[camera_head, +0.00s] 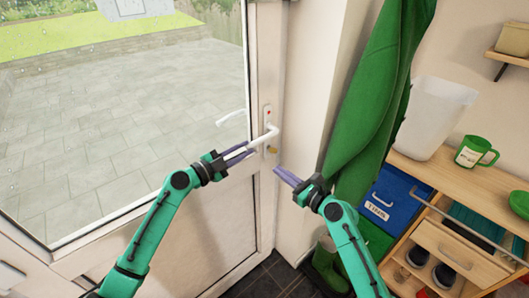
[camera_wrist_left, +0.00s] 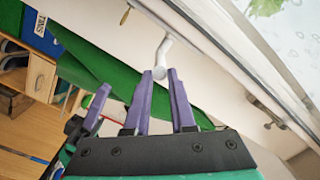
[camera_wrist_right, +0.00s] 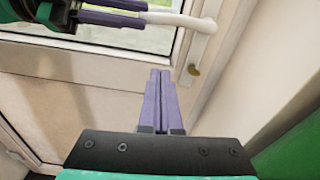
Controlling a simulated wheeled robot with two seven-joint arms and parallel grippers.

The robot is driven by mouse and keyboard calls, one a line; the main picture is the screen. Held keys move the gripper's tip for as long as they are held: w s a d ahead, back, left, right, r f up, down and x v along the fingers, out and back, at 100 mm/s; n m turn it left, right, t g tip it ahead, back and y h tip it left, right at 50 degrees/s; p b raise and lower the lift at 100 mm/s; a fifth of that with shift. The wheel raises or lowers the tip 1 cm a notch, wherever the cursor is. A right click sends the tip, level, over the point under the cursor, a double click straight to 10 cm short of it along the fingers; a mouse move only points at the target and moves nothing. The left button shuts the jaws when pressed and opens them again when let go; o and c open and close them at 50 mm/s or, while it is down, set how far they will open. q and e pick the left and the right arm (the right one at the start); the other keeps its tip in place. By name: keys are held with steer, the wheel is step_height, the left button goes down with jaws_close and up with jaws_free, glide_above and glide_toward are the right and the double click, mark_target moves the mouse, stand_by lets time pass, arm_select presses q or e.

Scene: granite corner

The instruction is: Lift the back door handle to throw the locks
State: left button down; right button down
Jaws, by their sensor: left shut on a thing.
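The white back door (camera_head: 225,225) has a lever handle (camera_head: 263,138) on a tall plate at its right edge. The lever points left from the plate; I cannot tell how far it is turned. My left gripper (camera_head: 246,153) is shut on the lever's free end. The lever also shows at the purple fingertips in the left wrist view (camera_wrist_left: 163,52) and runs into the left fingers in the right wrist view (camera_wrist_right: 180,20). A brass lock cylinder (camera_wrist_right: 193,70) sits below the lever. My right gripper (camera_head: 279,171) is shut and empty, below and right of the handle, apart from the door.
A green coat (camera_head: 370,100) hangs on the wall right of the door. A wooden bench (camera_head: 455,185) holds a white bin (camera_head: 432,115) and a green mug (camera_head: 476,152). A blue box (camera_head: 393,197) and boots (camera_head: 328,265) are below. Wet paving shows through the glass.

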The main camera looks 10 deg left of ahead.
steer(key=w+a+r, duration=0.3)
steer(key=w+a, duration=0.1)
steer(key=a, duration=0.2)
steer(key=shift+w+a+r, duration=0.15)
steer(key=shift+w, duration=0.2)
